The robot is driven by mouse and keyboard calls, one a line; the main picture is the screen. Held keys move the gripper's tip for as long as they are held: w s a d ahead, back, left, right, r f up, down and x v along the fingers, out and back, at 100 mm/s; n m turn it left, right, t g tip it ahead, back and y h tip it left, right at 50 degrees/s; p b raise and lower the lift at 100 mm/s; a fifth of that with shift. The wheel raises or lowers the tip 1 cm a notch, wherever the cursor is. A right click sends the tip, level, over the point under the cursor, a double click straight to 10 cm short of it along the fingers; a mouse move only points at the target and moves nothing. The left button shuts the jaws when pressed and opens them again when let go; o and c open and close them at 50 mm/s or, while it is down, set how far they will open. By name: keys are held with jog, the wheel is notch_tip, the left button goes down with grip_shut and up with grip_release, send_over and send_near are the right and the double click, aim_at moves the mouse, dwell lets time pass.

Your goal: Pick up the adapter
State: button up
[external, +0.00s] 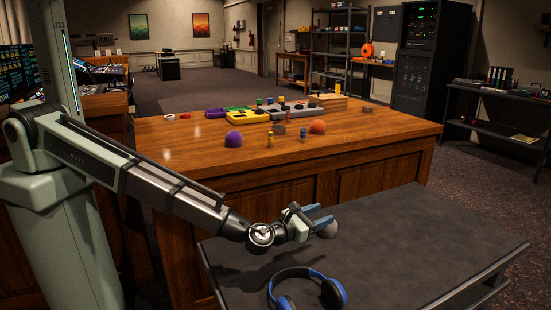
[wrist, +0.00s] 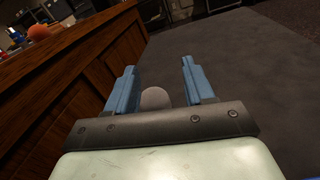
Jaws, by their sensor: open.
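My gripper (external: 320,215) is open, with two blue fingers, low over the dark grey table in the external view. It also shows in the wrist view (wrist: 159,68), fingers apart. A grey rounded object (external: 329,230) is at the fingertips in the external view. In the wrist view the grey rounded object (wrist: 155,98) shows between the fingers, near their base, partly hidden by the gripper body. I cannot tell whether a finger touches it. I cannot tell for sure which thing is the adapter; no thing is clearly marked as one.
Blue and black headphones (external: 308,288) lie on the dark table (external: 420,235) in front of my gripper. The wooden desk (external: 240,190) stands behind, bearing a purple dome (external: 233,140), an orange dome (external: 318,127) and several small pieces. The table's right side is clear.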

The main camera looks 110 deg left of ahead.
jog(key=w+a+r+m+t+h, duration=0.5)
jog(key=w+r+m+h, duration=0.25)
jog(key=r+m, duration=0.3)
notch_tip(320, 180, up, 15)
jog(key=m+g+h, duration=0.7)
jog(key=m+g, duration=0.8)
jog(key=g, duration=0.1)
send_over(271, 147)
jog(key=a, duration=0.1)
jog(key=shift+s+f, duration=0.15)
jog(key=shift+f, duration=3.15)
jog(key=shift+s+f, duration=0.1)
jog(key=shift+f, duration=3.15)
jog(key=shift+c, duration=0.5)
grip_shut()
